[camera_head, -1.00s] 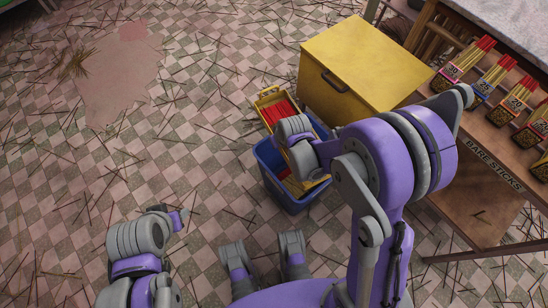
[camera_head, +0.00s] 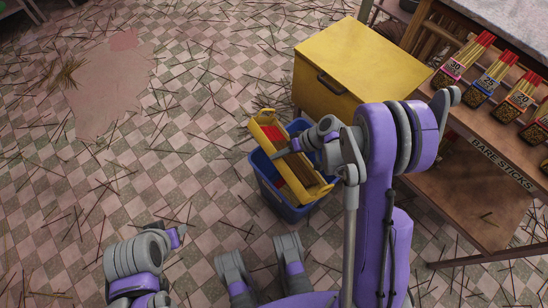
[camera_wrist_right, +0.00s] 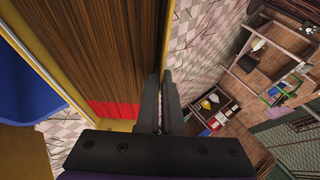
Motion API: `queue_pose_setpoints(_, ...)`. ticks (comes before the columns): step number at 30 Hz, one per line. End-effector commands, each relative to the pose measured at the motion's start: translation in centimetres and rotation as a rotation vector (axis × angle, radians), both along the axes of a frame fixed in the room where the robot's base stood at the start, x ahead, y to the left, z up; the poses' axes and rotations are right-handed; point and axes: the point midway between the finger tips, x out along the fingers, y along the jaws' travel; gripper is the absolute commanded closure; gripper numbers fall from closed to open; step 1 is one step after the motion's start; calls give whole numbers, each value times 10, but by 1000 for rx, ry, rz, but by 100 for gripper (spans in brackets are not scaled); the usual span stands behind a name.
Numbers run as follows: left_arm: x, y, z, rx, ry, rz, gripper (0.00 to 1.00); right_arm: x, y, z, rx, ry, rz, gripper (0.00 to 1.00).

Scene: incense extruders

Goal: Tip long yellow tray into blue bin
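The long yellow tray (camera_head: 262,138) is tilted over the blue bin (camera_head: 290,212), with its far end beyond the bin's edge. In the right wrist view the tray's yellow wall (camera_wrist_right: 160,35) runs along a bed of brown sticks (camera_wrist_right: 105,45) with red ends, still inside it. My right gripper (camera_head: 285,153) is shut on the tray's long wall; its dark fingers (camera_wrist_right: 164,90) pinch that wall. The blue bin also shows at the left of the wrist view (camera_wrist_right: 25,85). My left gripper (camera_head: 180,237) is low at the left, away from both; its fingers are unclear.
A yellow cabinet (camera_head: 345,65) stands just behind the bin. At the right is a wooden rack (camera_head: 475,150) with several stick holders (camera_head: 490,78). Loose sticks litter the checkered floor (camera_head: 190,150), which is otherwise open at the left.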

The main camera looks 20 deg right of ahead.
Motion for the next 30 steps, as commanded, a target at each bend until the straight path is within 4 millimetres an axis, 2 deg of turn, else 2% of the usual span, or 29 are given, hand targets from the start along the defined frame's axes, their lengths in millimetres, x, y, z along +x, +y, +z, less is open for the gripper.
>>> queue_pose_setpoints(9, 3, 0, -22, 0, 7, 0, 50, 8, -29, 11, 341, 85, -2, 100)
queue_pose_setpoints(15, 5, 0, -42, 0, 13, 0, 50, 12, -43, 15, 480, 121, -1, 100)
queue_pose_setpoints(21, 7, 0, -53, 0, 15, 0, 50, 14, -54, 20, 579, 146, -1, 100)
queue_pose_setpoints(30, 8, 0, -57, 0, 15, 0, 50, 15, -58, 24, 624, 157, 1, 100)
